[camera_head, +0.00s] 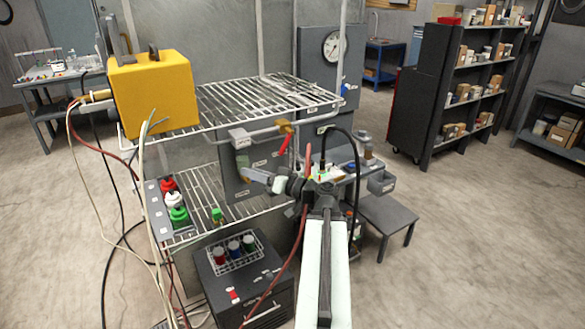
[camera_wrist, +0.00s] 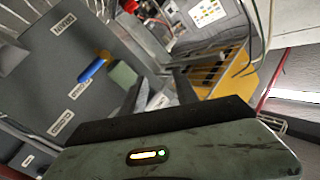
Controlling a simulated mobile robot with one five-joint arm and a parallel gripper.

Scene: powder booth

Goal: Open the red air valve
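A valve with a red lever (camera_head: 283,143) sits on a brass body (camera_head: 285,127) at the right end of a grey pipe along the front of the upper wire shelf. The lever slants down from the body. My gripper (camera_head: 262,181) is below and left of the lever, apart from it. In the wrist view its two fingers (camera_wrist: 160,92) stand apart with nothing seen between them. A small red piece (camera_wrist: 130,6) shows at that view's top edge; I cannot tell whether it is the lever.
A blue handle (camera_wrist: 92,69) and a green-grey block (camera_wrist: 122,75) are on a labelled grey panel (camera_wrist: 45,80). The wire shelf (camera_head: 240,104) holds a yellow box (camera_head: 155,95). Red, white and green knobs (camera_head: 173,200) stand at lower left. Loose cables hang at left.

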